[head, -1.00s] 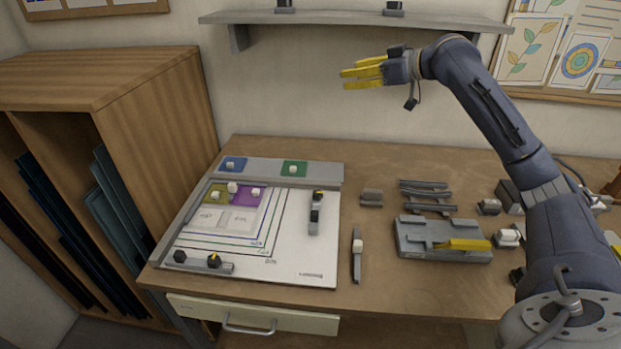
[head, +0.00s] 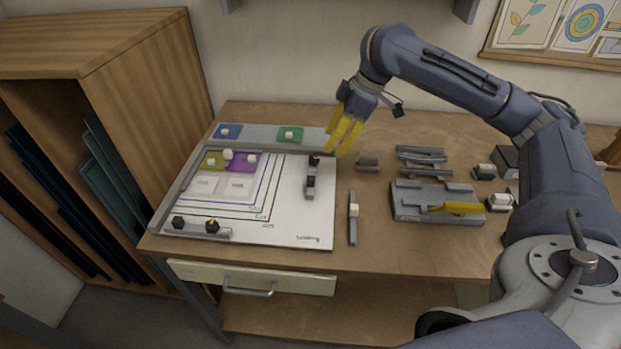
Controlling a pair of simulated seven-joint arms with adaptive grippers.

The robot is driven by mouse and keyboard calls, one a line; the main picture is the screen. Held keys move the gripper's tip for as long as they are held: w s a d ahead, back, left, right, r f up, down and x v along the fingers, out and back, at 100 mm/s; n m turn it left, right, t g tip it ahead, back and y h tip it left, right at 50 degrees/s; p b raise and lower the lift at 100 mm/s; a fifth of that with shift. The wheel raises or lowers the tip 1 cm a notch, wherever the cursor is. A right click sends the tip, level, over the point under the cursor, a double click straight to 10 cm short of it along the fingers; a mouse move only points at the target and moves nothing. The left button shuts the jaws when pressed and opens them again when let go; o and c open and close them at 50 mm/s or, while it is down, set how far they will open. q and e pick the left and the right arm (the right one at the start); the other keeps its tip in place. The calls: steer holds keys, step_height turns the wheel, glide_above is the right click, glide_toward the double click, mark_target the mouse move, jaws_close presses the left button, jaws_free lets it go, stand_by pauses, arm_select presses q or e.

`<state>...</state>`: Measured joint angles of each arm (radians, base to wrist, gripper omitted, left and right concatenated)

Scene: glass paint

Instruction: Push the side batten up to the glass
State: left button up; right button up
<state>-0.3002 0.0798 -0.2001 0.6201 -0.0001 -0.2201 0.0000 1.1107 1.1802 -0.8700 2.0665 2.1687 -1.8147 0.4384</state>
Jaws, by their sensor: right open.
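The side batten (head: 311,182) seems to be the short grey bar with black and yellow fittings on the right part of the white board. It stands apart from the glass panes, with bare board between. The panes lie at the board's back left: a yellow-green one (head: 208,165), a purple one (head: 236,168) and two pale ones (head: 237,187). My right gripper (head: 336,150) is open and empty, its yellow fingers pointing down near the batten's far end. Contact with the batten cannot be told. My left gripper is not in view.
A front batten (head: 196,230) with black knobs lies along the board's near edge. A grey bar with a white knob (head: 353,220) lies right of the board. A grey fixture (head: 407,203), racked bars (head: 421,160) and a back strip with blue and green squares (head: 258,135) surround it.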

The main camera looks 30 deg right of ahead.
mark_target(312, 178)
steer(key=x, duration=1.4)
steer(key=shift+w+a+f, duration=0.15)
steer(key=shift+f, duration=0.2)
steer(key=shift+o, duration=0.2)
jaws_close()
